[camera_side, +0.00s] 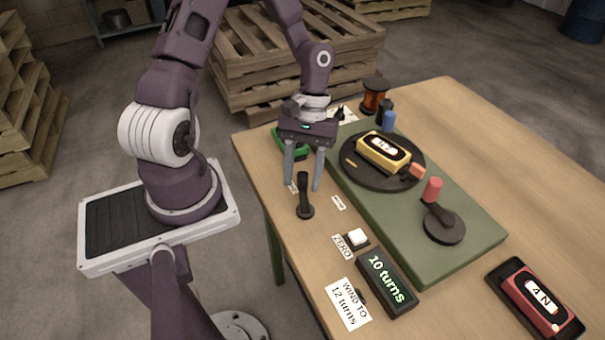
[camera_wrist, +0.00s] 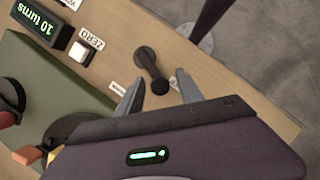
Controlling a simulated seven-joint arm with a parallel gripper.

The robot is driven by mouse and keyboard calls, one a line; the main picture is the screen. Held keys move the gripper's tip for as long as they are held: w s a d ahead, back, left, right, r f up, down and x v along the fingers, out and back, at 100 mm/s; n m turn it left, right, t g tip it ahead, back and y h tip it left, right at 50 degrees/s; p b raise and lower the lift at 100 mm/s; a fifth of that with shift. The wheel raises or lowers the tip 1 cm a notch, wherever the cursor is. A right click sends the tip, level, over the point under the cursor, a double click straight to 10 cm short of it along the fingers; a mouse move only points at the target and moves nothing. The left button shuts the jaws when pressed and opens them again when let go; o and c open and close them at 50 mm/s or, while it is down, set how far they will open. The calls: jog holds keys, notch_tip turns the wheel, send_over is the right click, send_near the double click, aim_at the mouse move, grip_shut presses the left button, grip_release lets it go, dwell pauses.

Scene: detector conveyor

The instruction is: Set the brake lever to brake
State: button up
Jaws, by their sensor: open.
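The brake lever (camera_side: 305,197) is a small black lever on a round base near the table's left edge. It also shows in the wrist view (camera_wrist: 153,70), with its knob end toward my gripper. Small white labels lie on either side of it, one on the right (camera_side: 339,202) and one on the left (camera_side: 292,187), too small to read. My gripper (camera_side: 302,184) is open and points down at the lever. In the wrist view, the lever's knob appears between the two fingertips (camera_wrist: 160,76), with a gap on each side. I cannot tell whether the fingers reach the knob's height.
A green board (camera_side: 462,262) carries a turntable with a yellow device and a red-handled crank (camera_side: 443,225). A white ZERO button (camera_side: 357,237) and a display reading 10 turns (camera_side: 387,283) stand nearer the front. A red 4 N device (camera_side: 537,300) lies at right.

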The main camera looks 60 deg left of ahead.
grip_shut()
jog(key=shift+w, duration=0.1)
jog(key=m, duration=0.2)
jog(key=w+d+m+y, duration=0.1)
jog(key=shift+w+m+g, duration=0.2)
jog(key=shift+m+g, duration=0.1)
jog(key=shift+m, duration=0.1)
jog(key=m, duration=0.1)
jog(key=w+d+m+y, duration=0.1)
jog(key=shift+m, duration=0.4)
jog(key=m, duration=0.1)
jog(key=d+m+y, duration=0.1)
jog(key=m, duration=0.1)
jog(key=shift+w+d+g, duration=0.15)
jog(key=shift+w+g, duration=0.15)
jog(key=shift+w, duration=0.05)
jog(key=shift+w+d+m+y, duration=0.1)
jog(key=shift+d+m+y, duration=0.2)
jog(key=shift+m, duration=0.35)
jog(key=shift+w+d+m+y, duration=0.1)
jog(key=shift+d+m+y, duration=0.1)
jog(key=shift+m+y, duration=0.35)
